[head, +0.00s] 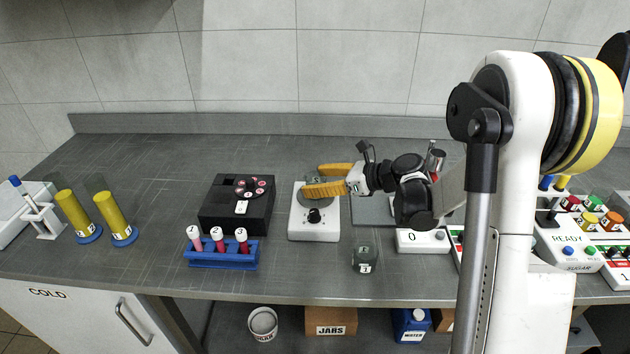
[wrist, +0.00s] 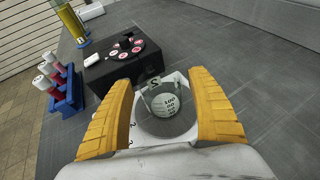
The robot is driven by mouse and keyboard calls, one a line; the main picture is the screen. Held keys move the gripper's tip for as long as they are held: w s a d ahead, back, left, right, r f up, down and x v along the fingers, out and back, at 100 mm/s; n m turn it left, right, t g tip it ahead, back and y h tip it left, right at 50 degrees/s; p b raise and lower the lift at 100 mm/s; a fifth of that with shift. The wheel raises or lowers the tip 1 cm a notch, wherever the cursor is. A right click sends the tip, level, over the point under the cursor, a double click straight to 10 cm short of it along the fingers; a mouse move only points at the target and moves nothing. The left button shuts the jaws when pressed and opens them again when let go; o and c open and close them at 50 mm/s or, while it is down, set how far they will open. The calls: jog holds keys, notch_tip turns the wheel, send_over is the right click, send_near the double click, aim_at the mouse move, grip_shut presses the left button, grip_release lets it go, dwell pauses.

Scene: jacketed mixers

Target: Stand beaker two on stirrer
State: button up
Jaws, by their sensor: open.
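The stirrer (head: 313,231) is a white box with a dark knob, in the middle of the bench in the head view. A small clear glass beaker (wrist: 165,108), with printed volume marks and what looks like a 2 on its label, stands upright on the stirrer's top. Its upper part shows small in the head view. My gripper (head: 312,180) reaches in from the right with two yellow fingers. In the wrist view my gripper (wrist: 160,78) is open, one finger on each side of the beaker. Small gaps appear between fingers and glass. The fingers partly hide the stirrer.
Another clear beaker (head: 364,262), marked 3, stands right of the stirrer near the front edge. A black box with a round dial (head: 237,205) and a blue tube rack (head: 221,258) are to the left. A white box marked 0 (head: 421,241) is to the right.

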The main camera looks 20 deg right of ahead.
jog(key=p+v, duration=0.3)
jog(key=v, duration=0.8)
jog(key=w+a+r+m+t+h, duration=0.15)
jog(key=r+m+t, duration=0.3)
jog(key=r, duration=0.45)
jog(key=w+r+m+t, duration=0.3)
jog(key=r+m, duration=0.2)
jog(key=r, duration=0.4)
jog(key=s+d+r+m+t+h, duration=0.2)
jog(key=d+r+m+t+h, duration=0.2)
jog(key=r+m+h, duration=0.75)
jog(key=s+d+f+m+g+h, duration=0.15)
jog(key=s+f+m+g, duration=0.5)
jog(key=m, duration=0.95)
jog(key=s+a+f+m+g+y, duration=0.2)
jog(key=s+a+f, duration=0.4)
jog(key=s+f, duration=0.3)
jog(key=s+a+f+m+g+y, duration=0.2)
jog(key=s+a+f+m+g, duration=0.2)
jog(key=s+f, duration=0.4)
jog(key=s+a+m, duration=0.1)
jog(key=s+m, duration=0.1)
jog(key=shift+a+f+m+g, duration=0.4)
